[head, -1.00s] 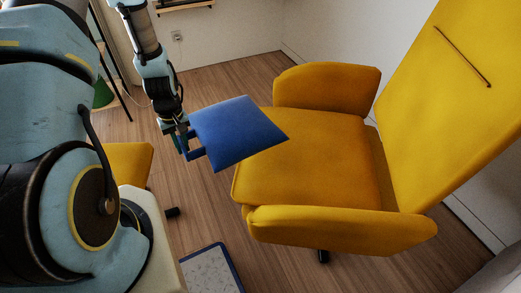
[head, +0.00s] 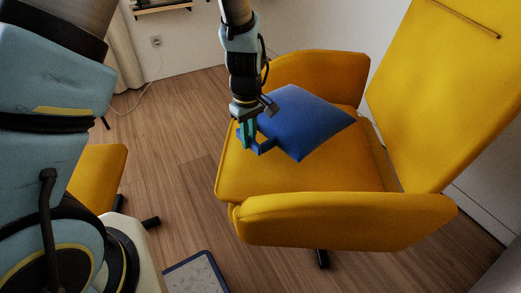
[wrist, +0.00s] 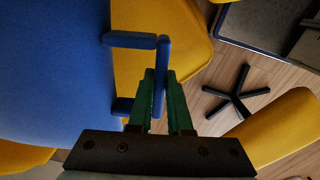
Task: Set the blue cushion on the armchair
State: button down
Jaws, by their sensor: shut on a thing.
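The blue cushion (head: 305,122) shows in the head view over the left and middle part of the armchair's seat. It has a blue loop handle (wrist: 162,72) on one edge, seen in the wrist view. My gripper (head: 250,142) is shut on this handle, with its green fingers (wrist: 160,92) on both sides of the bar. The cushion body (wrist: 55,70) fills the left of the wrist view. The yellow armchair (head: 230,175) has two armrests and a tall back on the right. I cannot tell whether the cushion touches the seat.
A yellow footstool (head: 97,180) stands at the left, and its dark star base (wrist: 238,92) shows in the wrist view. A blue-edged mat or tray (head: 195,275) lies on the floor at the bottom. Wooden floor (head: 180,120) is clear between footstool and armchair.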

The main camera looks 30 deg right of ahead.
jog(key=shift+f+b, duration=0.4)
jog(key=shift+f, duration=2.5)
jog(key=c, duration=0.8)
grip_release()
jog(key=shift+c, duration=0.2)
